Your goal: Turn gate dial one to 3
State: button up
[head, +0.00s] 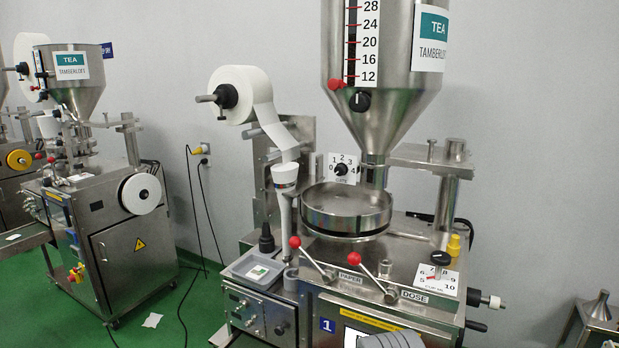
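The gate dial (341,170) is a small black knob on a white square plate marked 0 to 4, with GATE printed below. In the head view it sits behind the round steel pan, just left of the hopper's outlet tube. The knob is too small to tell which number it points to. The machine (375,309) that carries it bears a blue label 1 on its front. A grey ribbed part at the bottom edge looks like part of my arm, far below the dial. My gripper's fingertips do not show, and nothing touches the dial.
The steel pan (346,209) and hopper (383,95) stand close to the dial. A paper roll (239,93) and hanging strip are at its left. Red-knobbed levers (296,242) and a cup dial (437,279) are in front. A second machine (110,232) stands left.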

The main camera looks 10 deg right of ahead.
aim_at(342, 169)
jog(key=u, duration=0.8)
jog(key=i, duration=0.45)
